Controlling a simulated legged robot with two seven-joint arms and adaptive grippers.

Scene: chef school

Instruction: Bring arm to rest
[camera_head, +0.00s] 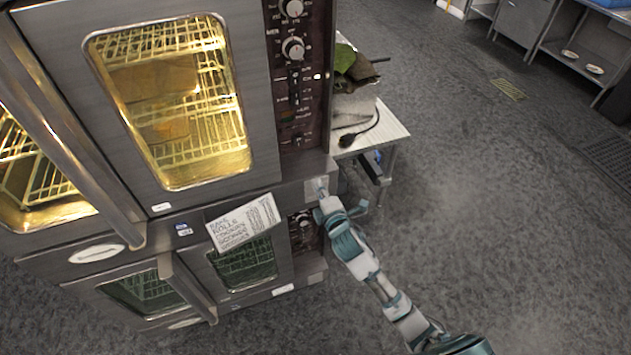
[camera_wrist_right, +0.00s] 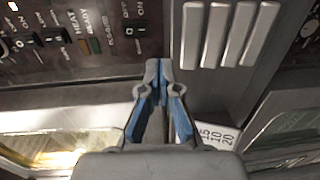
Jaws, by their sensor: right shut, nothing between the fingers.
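My right arm (camera_head: 375,278) reaches up from the bottom right of the head view. Its gripper (camera_head: 320,187) is at the right front edge of the oven stack, just below the upper control panel. In the right wrist view the right gripper (camera_wrist_right: 158,68) is shut, with its blue-lined fingers together and nothing between them. It points at the oven front between the dark control panel (camera_wrist_right: 85,35) and a slotted metal vent (camera_wrist_right: 222,35). Whether the fingertips touch the oven I cannot tell. My left gripper is not in view.
The upper oven (camera_head: 60,60) is lit inside, with its long door handle (camera_head: 75,125) sticking out. A lower oven (camera_head: 150,300) is below, with a paper label (camera_head: 243,222) between them. A small table (camera_head: 395,128) stands right of the ovens. Open floor (camera_head: 490,190) lies to the right.

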